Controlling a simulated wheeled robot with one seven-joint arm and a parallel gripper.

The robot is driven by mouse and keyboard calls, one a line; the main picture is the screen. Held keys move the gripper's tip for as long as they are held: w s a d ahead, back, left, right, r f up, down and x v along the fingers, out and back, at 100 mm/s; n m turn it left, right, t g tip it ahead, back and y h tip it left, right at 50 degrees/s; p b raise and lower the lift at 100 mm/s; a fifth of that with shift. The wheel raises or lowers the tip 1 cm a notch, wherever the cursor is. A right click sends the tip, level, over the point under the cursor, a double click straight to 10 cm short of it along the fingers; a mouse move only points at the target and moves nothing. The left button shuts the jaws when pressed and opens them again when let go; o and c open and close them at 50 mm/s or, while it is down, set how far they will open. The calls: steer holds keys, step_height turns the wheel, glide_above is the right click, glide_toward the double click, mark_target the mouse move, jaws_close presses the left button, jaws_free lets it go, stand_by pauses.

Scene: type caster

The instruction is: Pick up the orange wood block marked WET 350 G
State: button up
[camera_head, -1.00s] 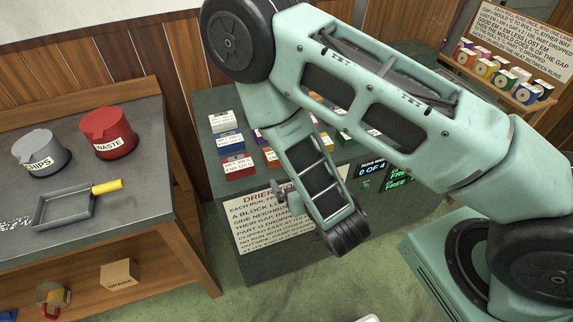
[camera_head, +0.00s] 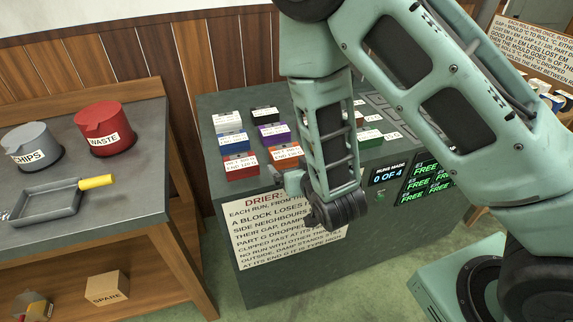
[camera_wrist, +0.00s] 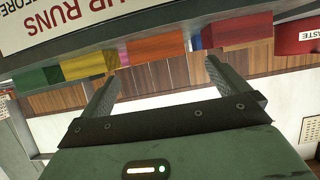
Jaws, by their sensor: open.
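The orange block (camera_head: 286,154) sits on the dark green bench at the front of a group of coloured blocks, right of a red block (camera_head: 241,168). Its white label is too small to read surely. In the head view my gripper (camera_head: 282,178) is just in front of the bench's front edge, close to the orange block and partly hidden by my arm. Nothing is between the fingers.
Blue (camera_head: 231,142), purple (camera_head: 273,133) and green (camera_head: 368,138) blocks stand close by on the bench. A sign (camera_head: 262,235) covers its front, with a display (camera_head: 388,174) at right. A side table with a red waste bin (camera_head: 105,128) stands left.

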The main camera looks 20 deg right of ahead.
mark_target(289, 156)
steer(key=p+x, duration=0.1)
steer(key=x, duration=0.3)
steer(key=shift+w, duration=0.1)
steer(key=shift+d+p+x, duration=0.2)
steer(key=shift+p+x, duration=0.7)
steer(key=shift+x, duration=1.75)
steer(key=shift+r, duration=0.1)
steer(key=c, duration=1.1)
